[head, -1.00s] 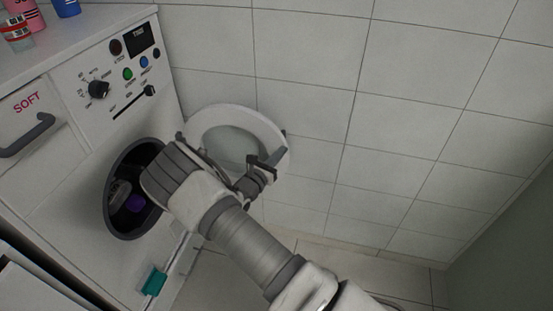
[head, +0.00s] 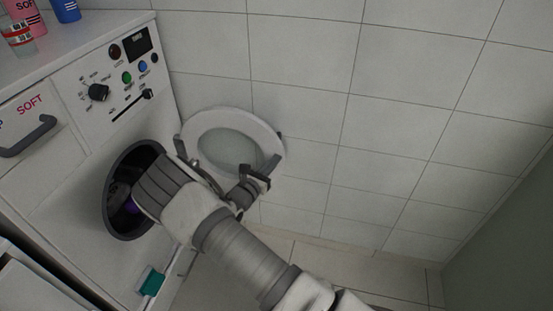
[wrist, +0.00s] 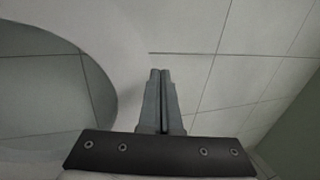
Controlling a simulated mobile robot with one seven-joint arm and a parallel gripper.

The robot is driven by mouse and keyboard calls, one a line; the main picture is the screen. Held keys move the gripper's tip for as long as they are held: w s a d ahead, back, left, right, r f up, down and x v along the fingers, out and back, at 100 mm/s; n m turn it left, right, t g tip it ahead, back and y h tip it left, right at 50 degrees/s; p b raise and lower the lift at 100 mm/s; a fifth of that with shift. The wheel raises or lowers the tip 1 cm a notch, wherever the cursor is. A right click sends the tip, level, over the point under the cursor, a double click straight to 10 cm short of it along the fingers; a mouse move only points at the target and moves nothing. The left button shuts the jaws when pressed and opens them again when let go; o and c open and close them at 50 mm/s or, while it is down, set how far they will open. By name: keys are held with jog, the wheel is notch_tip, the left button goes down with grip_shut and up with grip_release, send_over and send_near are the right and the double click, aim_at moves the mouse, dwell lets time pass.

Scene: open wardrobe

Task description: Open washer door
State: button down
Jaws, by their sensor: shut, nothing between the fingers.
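The washer (head: 60,190) is at the left of the head view, with its round dark opening (head: 122,195) uncovered. The washer door (head: 215,118), a white ring around greyish glass, is swung wide open to the right, near the tiled wall. My arm crosses in front of the opening and the lower part of the door. In the wrist view, my gripper (wrist: 160,75) is shut and empty, its fingers side by side. The curved door (wrist: 98,40) edge is left of the fingers, with a visible gap to the glass. Whether the fingertips touch the door's rim cannot be told.
A tiled wall (head: 400,100) stands behind and to the right of the door. Bottles (head: 66,10) stand on the washer's top at upper left. A purple item (head: 131,207) shows inside the drum. Floor at the lower right is clear.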

jog(key=s+a+p, duration=0.2)
jog(key=s+a, duration=0.1)
jog(key=s, duration=0.7)
jog(key=s+d+r+m+g+y, duration=0.3)
jog(key=s+d+r+m+g, duration=0.4)
jog(key=s+r+m, duration=0.3)
jog(key=s+d+r+m+g+y, duration=0.2)
jog(key=s+d+r+m+g, duration=0.55)
jog(key=r+m, duration=0.45)
jog(key=s+a+r+m+t+y, duration=0.3)
jog(key=s+r+m+t+y, duration=0.3)
jog(key=s+r, duration=0.3)
notch_tip(320, 180, up, 17)
jog(key=p, duration=1.7)
jog(key=shift+s+a+m, duration=0.15)
jog(key=shift+s+m, duration=0.05)
jog(key=shift+m, duration=0.1)
